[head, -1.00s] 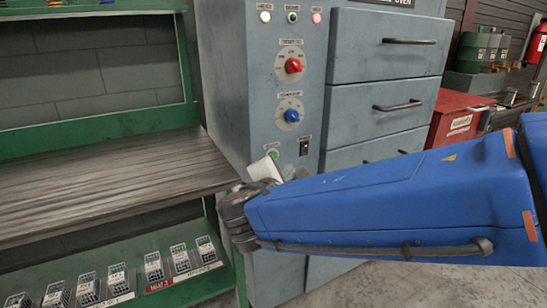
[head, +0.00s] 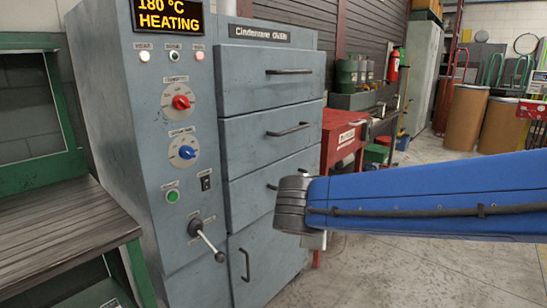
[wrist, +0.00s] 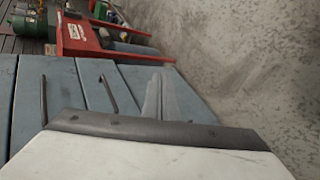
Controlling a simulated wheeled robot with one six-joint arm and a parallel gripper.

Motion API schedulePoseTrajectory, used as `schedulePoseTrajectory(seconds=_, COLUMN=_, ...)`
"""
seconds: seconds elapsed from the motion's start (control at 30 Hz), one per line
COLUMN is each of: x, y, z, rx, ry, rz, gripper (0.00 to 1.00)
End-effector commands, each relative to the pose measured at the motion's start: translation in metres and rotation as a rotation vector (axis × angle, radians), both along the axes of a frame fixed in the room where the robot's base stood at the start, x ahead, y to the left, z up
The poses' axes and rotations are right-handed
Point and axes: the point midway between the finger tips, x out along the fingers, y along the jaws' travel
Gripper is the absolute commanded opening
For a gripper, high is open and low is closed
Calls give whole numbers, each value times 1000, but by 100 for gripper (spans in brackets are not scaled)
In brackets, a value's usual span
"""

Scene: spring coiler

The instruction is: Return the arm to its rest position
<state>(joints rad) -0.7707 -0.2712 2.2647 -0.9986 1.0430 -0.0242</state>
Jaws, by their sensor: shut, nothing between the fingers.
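My blue arm (head: 430,205) reaches in from the right in the head view, in front of the grey oven's (head: 275,130) drawers. Its dark end joint (head: 292,205) hangs in front of the lower drawers, with a small pale part just below it. My gripper is mostly hidden behind the arm in the head view. In the wrist view my gripper (wrist: 161,93) shows as two narrow grey fingers close together, shut and empty, beyond the pale wrist housing.
The oven's control panel (head: 165,130) has a red knob (head: 181,102), a blue knob (head: 187,152) and a lever (head: 208,240). Its display reads 180 °C HEATING. A green-framed bench (head: 60,235) stands left. A red cabinet (head: 342,140) stands behind. Floor at right is open.

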Motion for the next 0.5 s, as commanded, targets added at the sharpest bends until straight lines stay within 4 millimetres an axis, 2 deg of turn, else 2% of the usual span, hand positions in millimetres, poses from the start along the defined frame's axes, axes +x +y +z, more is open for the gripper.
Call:
schedulePoseTrajectory(seconds=0.03, x=-7, y=-23, z=-3, rx=41, ry=16, rz=-58, gripper=0)
schedulePoseTrajectory(seconds=0.2, x=-39, y=-78, z=-20, rx=188, ry=73, rz=-232, gripper=0)
schedulePoseTrajectory(seconds=0.3, x=-60, y=-104, z=-29, rx=278, ry=99, rz=-332, gripper=0)
schedulePoseTrajectory(seconds=0.5, x=-105, y=-141, z=-47, rx=468, ry=132, rz=-523, gripper=0)
